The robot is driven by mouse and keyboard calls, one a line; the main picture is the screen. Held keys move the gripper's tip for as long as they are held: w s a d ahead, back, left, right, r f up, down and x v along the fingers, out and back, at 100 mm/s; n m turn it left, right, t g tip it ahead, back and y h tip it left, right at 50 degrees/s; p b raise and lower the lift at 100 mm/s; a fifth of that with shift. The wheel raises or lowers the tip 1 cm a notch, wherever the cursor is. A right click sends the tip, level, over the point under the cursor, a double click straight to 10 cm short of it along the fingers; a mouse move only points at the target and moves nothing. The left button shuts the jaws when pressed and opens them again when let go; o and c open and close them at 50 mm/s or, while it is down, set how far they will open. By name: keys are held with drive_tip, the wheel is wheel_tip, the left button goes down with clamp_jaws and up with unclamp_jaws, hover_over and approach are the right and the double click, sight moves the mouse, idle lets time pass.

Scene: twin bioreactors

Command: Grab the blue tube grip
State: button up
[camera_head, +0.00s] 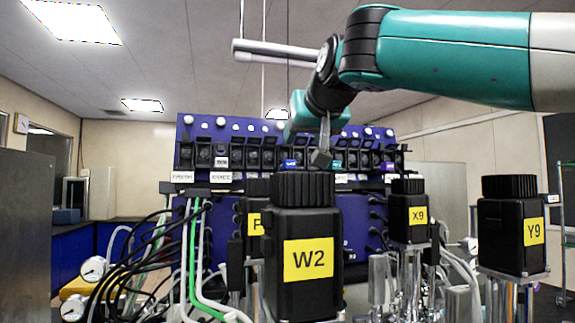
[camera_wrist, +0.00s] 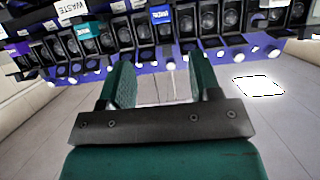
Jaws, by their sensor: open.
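A row of black tube grips runs along the dark blue panel (camera_head: 215,128). One of them carries a blue label (camera_head: 290,163) near the middle of the row; this label also shows in the wrist view (camera_wrist: 160,16), at the top centre. No wholly blue grip can be told apart. My gripper (camera_head: 321,150) hangs in front of the row, just right of the blue label. In the wrist view my gripper (camera_wrist: 161,76) has its two green fingers apart with nothing between them. The blue-labelled grip lies beyond the fingertips, roughly in line with the gap.
A teal-labelled grip (camera_head: 337,163) and a purple-labelled one (camera_head: 389,166) sit farther right. Black-topped units W2 (camera_head: 307,260), X9 (camera_head: 409,213) and Y9 (camera_head: 512,228) stand in front. Black, white and green hoses (camera_head: 190,260) crowd the lower left.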

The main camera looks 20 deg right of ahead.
sight(292, 169)
drive_tip(key=p+x, duration=0.3)
drive_tip(key=x, duration=0.5)
drive_tip(key=shift+w+a+f+p, duration=0.15)
drive_tip(key=shift+w+p, duration=0.1)
drive_tip(key=shift+p, duration=0.1)
drive_tip(key=shift+w+f, duration=0.3)
drive_tip(key=shift+w, duration=0.05)
drive_tip(key=shift+c, duration=0.4)
drive_tip(key=c, duration=0.9)
